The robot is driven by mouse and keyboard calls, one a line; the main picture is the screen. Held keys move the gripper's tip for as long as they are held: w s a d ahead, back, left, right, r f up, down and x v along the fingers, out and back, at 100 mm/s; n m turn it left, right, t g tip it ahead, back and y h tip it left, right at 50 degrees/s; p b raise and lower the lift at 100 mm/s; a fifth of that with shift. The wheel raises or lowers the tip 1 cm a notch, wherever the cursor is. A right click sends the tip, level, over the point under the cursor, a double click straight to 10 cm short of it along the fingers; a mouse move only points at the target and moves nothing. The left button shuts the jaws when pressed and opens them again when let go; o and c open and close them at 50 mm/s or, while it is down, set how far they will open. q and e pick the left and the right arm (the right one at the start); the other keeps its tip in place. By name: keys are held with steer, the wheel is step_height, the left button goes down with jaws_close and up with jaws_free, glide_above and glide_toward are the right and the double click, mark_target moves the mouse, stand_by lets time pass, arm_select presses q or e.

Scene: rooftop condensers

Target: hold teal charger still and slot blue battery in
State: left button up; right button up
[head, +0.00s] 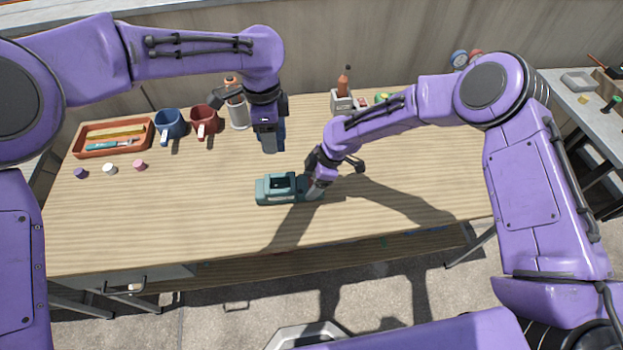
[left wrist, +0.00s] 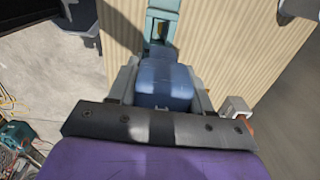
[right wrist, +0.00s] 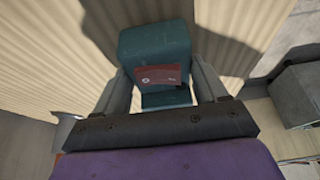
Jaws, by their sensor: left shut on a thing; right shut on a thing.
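The teal charger (head: 275,188) lies on the table with an open dark slot in its top. My right gripper (head: 313,183) is shut on its right end; in the right wrist view the charger (right wrist: 155,48) sits between the fingers, with a dark red label on it. My left gripper (head: 270,132) is shut on the blue battery (head: 273,143), held upright above the table, behind the charger and apart from it. In the left wrist view the battery (left wrist: 163,82) fills the fingers, and part of the charger (left wrist: 160,22) shows beyond it.
An orange tray (head: 85,150) with tools, a blue mug (head: 168,122) and a red mug (head: 203,121) stand at the back left. Small caps, one a pink cap (head: 139,165), lie in front. A bottle holder (head: 341,103) stands behind. The table's front left is clear.

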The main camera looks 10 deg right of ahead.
steer(key=shift+f, duration=0.35)
stand_by(0.3)
steer(key=o, duration=1.5)
steer(key=shift+c, duration=0.2)
steer(key=c, duration=0.9)
arm_select(q)
step_height(320, 180, down, 11)
steer(key=shift+f, duration=0.2)
